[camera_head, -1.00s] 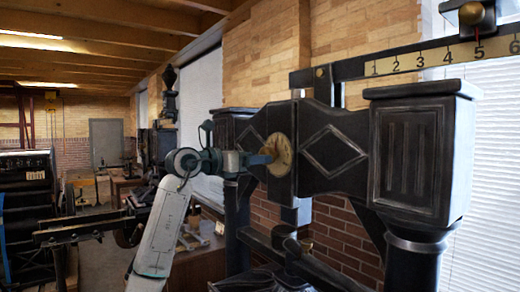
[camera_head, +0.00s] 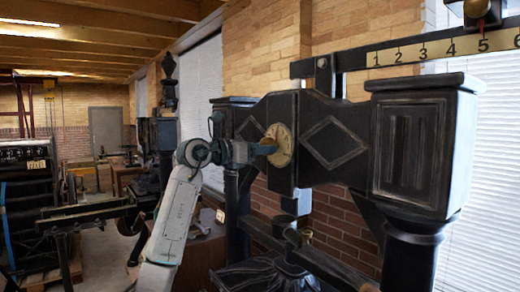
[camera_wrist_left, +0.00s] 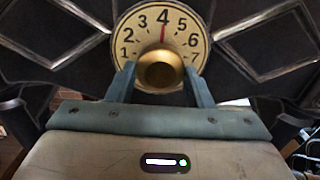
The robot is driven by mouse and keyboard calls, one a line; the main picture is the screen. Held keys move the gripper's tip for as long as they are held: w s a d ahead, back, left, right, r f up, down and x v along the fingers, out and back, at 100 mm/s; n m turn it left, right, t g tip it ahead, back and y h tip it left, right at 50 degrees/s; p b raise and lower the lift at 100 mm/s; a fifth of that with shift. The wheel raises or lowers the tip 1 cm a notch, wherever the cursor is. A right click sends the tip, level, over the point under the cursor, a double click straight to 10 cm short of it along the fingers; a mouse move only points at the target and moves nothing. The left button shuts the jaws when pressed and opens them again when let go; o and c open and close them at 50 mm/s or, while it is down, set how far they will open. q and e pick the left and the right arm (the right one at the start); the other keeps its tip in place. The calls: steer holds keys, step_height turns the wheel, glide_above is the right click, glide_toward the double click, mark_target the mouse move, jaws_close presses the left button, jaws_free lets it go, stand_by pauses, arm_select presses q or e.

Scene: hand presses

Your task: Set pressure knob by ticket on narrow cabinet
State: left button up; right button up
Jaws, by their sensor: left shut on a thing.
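A round cream dial (camera_head: 284,145) is on the front of the black press, between two diamond panels. It also shows in the left wrist view (camera_wrist_left: 131,31), marked 1 to 7, with a red pointer at 4. A brass knob (camera_wrist_left: 161,70) stands at its centre. My left gripper (camera_head: 268,150) reaches the dial from the left, its two fingers on either side of the knob and shut on it. My right gripper is not in view. I see no readable ticket.
A thick black post (camera_head: 413,255) stands right of the dial. A dark cabinet with a small label (camera_head: 37,165) stands far left. The aisle floor (camera_head: 100,250) is partly clear.

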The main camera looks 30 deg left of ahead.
arm_select(q)
steer(key=shift+m, duration=0.4)
steer(key=m+p, duration=0.1)
steer(key=m, duration=0.9)
steer(key=shift+a+m, duration=0.15)
steer(key=shift+m, duration=0.45)
steer(key=o, duration=1)
steer(key=shift+r, duration=0.1)
